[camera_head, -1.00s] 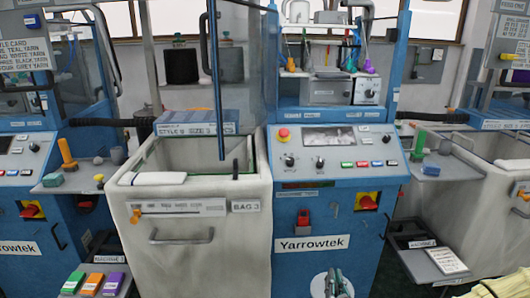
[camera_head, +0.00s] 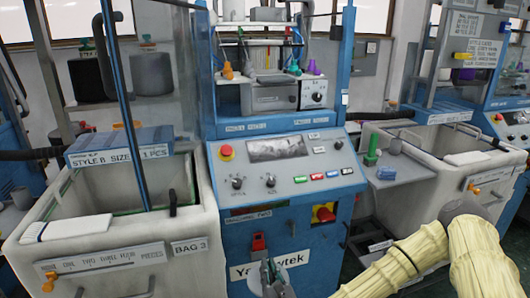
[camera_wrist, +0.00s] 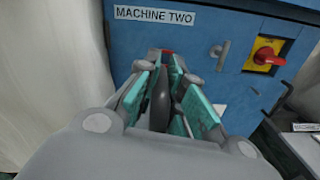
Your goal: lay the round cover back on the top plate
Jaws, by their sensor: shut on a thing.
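My gripper (camera_head: 268,278) is low in front of the blue machine's (camera_head: 225,262) front panel, near a red handle (camera_head: 258,243). In the wrist view my gripper (camera_wrist: 165,95) has teal finger pads close around a dark, narrow thing (camera_wrist: 160,103). Most of this thing is hidden by the fingers, and I cannot tell whether it is part of the round cover. No round cover shows clearly in either view. I cannot pick out the top plate; the machine's top is cut off by the picture's upper edge.
A deep bin (camera_head: 190,240) marked BAG 3 stands left of the machine, another bin (camera_head: 463,182) to the right. A small side shelf (camera_head: 415,178) holds a green peg (camera_head: 372,150). A red rotary switch (camera_wrist: 267,56) sits on the panel. Blue uprights flank the machine.

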